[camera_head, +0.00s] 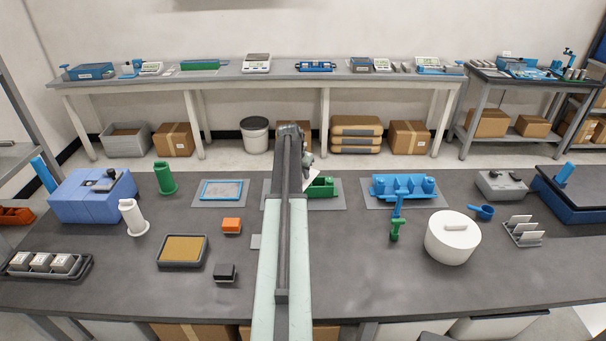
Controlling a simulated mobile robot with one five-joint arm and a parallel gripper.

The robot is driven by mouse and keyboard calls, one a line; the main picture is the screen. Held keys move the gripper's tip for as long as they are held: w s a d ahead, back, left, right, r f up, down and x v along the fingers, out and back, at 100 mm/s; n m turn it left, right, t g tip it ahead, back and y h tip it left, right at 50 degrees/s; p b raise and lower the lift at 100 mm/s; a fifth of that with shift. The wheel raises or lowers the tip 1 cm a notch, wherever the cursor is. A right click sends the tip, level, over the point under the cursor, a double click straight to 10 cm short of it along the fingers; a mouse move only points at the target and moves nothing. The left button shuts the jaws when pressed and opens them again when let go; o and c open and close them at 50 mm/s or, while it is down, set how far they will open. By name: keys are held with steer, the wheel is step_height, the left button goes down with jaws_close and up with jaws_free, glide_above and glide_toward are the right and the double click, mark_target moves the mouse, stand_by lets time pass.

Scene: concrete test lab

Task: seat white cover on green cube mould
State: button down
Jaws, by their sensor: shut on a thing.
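The green cube mould (321,188) sits on a grey mat on the dark bench, just right of my arm; its left part is hidden behind the arm. My gripper (307,165) is at the far end of the arm, above and slightly left of the mould. It is shut on a small pale piece, which looks like the white cover (299,180). This piece looks tilted, and most of it is hidden by the arm. I cannot tell whether the cover touches the mould.
A blue mould (403,187) stands to the right on its own mat. A blue frame (221,190) lies flat to the left. An orange block (231,226), a tan-filled tray (183,250) and a white lidded pot (452,237) stand nearer.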

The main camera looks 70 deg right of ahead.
steer(key=shift+f, duration=0.2)
steer(key=c, duration=1.3)
jaws_free()
steer(key=shift+o, duration=0.2)
steer(key=shift+r, duration=0.1)
step_height(320, 180, up, 5)
steer(key=p, duration=0.5)
